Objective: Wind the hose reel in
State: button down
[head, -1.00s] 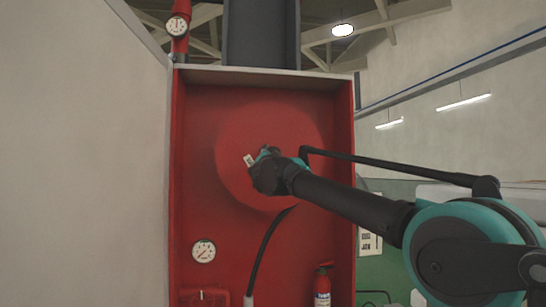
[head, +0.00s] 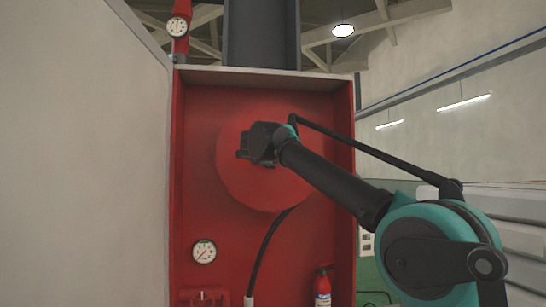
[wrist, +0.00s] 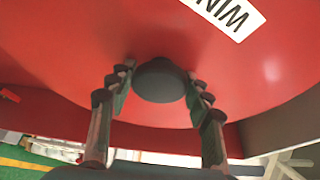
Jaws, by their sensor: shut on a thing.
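The hose reel (head: 240,185) is a round red disc inside an open red cabinet (head: 200,130). In the wrist view a dark rounded knob (wrist: 160,80) stands out from the red reel face (wrist: 90,50). My gripper (head: 245,147) is in front of the upper left part of the disc. In the wrist view my gripper (wrist: 160,82) has one finger on each side of the knob and is shut on it. A white label with black letters (wrist: 225,14) shows on the reel face. The black hose (head: 266,245) hangs from below the disc to a pale end fitting.
A gauge (head: 204,252) is on the cabinet's lower left, and a red fire extinguisher (head: 322,287) stands at its lower right. A large pale panel (head: 80,160) closes off the left side. A red pipe with a gauge (head: 178,27) is above.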

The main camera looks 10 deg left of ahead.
jog(key=m+g, duration=0.1)
jog(key=m, duration=0.1)
jog(key=m+g+y, duration=0.1)
jog(key=m, duration=0.2)
jog(key=shift+w+r+m+y, duration=0.1)
jog(key=shift+r+m+y, duration=0.1)
jog(key=shift+m+y, duration=0.1)
jog(key=shift+g, duration=0.3)
dwell(0.3)
jog(key=c, duration=0.7)
grip_release()
jog(key=shift+w+f, duration=0.1)
jog(key=v, duration=1.2)
